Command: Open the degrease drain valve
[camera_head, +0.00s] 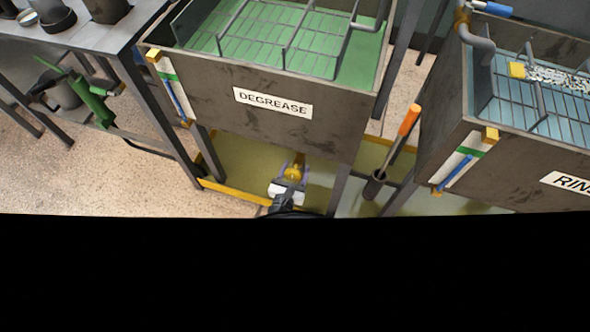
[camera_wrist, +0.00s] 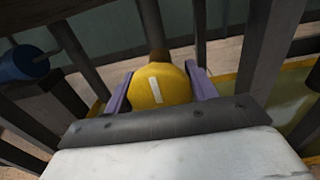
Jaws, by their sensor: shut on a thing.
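The degrease tank (camera_head: 270,118) stands on legs in the head view, with a "DEGREASE" label on its front. Below it is the yellow, rounded drain valve (camera_head: 294,172). My gripper (camera_head: 292,178) is under the tank, reaching in at the valve. In the wrist view the valve (camera_wrist: 160,86) fills the space between the two purple-grey fingers of my gripper (camera_wrist: 160,92), which are shut on it from both sides. A short white bar mark on the valve's face runs nearly upright, slightly tilted. A pipe runs back from behind the valve.
The rinse tank (camera_head: 500,150) stands to the right. An orange-handled tool (camera_head: 409,120) rises from a dark holder between the tanks. Tank legs flank my gripper closely. A blue cylindrical thing (camera_wrist: 24,64) shows at the wrist view's left. A bench (camera_head: 90,35) stands at left.

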